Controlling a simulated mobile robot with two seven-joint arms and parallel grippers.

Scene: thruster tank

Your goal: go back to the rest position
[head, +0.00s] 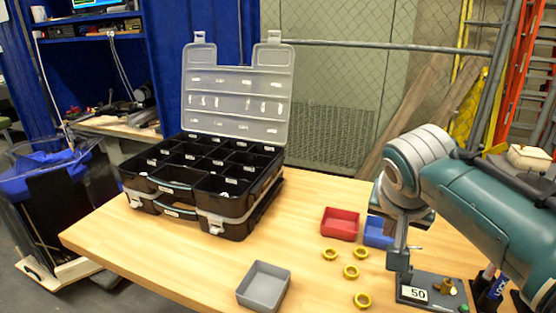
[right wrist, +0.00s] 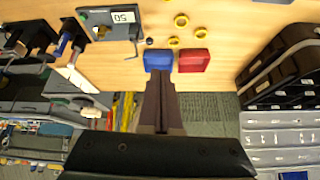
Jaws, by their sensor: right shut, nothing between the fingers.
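My right arm comes in from the right. Its gripper (head: 386,204) is near the far edge of the table, by the blue bin, partly hidden by the arm and the fixture. In the right wrist view the gripper's fingers (right wrist: 161,100) are together with nothing between them, over the floor beyond the table edge. They point toward the blue bin (right wrist: 158,60) and the red bin (right wrist: 193,60), and contact cannot be told. My left gripper is not in view.
The wooden table (head: 310,285) holds an open black organizer case (head: 215,185), a grey bin (head: 264,286), the red bin (head: 340,223), the blue bin (head: 378,232), several gold rings (head: 351,271) and a fixture labelled 50 (head: 430,290).

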